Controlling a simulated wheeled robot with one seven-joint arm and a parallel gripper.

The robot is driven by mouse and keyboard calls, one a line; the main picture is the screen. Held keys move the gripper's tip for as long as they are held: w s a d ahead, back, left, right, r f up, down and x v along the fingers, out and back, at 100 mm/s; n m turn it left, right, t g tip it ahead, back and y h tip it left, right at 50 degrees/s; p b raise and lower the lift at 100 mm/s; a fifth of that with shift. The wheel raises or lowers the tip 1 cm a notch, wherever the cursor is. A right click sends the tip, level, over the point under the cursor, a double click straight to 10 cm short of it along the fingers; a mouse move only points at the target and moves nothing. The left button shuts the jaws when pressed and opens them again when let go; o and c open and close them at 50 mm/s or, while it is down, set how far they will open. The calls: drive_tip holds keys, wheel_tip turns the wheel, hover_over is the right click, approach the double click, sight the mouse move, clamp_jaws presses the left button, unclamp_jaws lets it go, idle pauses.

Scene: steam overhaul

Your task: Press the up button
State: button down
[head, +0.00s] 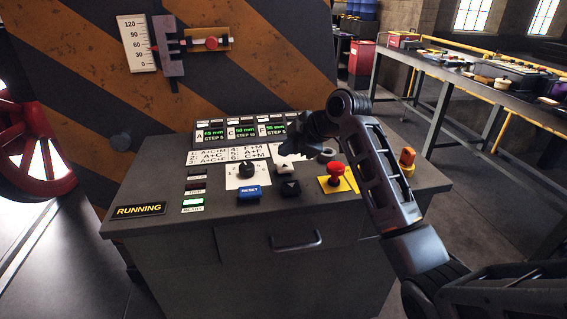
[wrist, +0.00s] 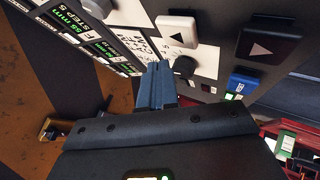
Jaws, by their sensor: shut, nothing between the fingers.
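The up button is the white button with a dark triangle (wrist: 177,28) in the wrist view. Its triangle points away from the console's front edge. In the head view the white button (head: 285,166) is partly hidden under my gripper (head: 287,150). The black button with a pale triangle (wrist: 268,40) sits beside it, nearer the front edge, and also shows in the head view (head: 290,188). My gripper (wrist: 156,68) is shut and empty, over the panel near the white button. I cannot tell how high the tips are above it.
The selector knob (head: 247,170) and blue RESET button (head: 249,192) are left of the arrow buttons. A red emergency stop (head: 336,172) on a yellow plate is to the right. Displays (head: 245,131) stand behind the gripper. RUNNING (head: 139,210) is lit at front left.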

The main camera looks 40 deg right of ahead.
sight(287, 167)
wheel_tip(287, 167, up, 5)
drive_tip(key=p, duration=0.3)
idle(0.9)
